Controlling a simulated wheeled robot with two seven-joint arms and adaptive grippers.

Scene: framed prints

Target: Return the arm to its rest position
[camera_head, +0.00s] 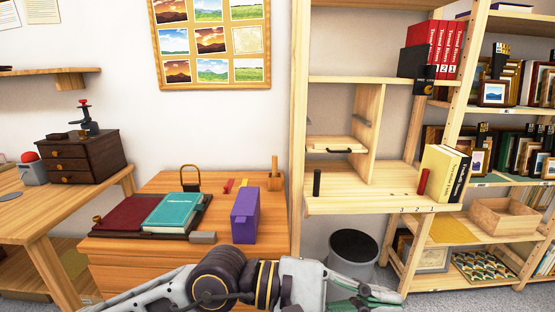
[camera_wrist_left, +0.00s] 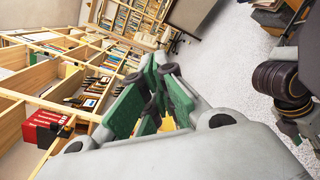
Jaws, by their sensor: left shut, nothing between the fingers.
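My left arm (camera_head: 215,285) comes in along the bottom of the head view and reaches right, in front of the wooden desk. My left gripper (camera_head: 388,296) is at its end, low in front of the shelf unit, with green finger pads. Its fingers are shut and hold nothing. The green-padded fingers also fill the middle of the left wrist view (camera_wrist_left: 152,100).
A desk (camera_head: 160,184) holds a teal book (camera_head: 171,211), a purple box (camera_head: 244,216) and a padlock (camera_head: 190,178). A dark bin (camera_head: 353,248) stands just behind the gripper. A wooden shelf unit (camera_head: 360,204) with books and frames rises behind and right.

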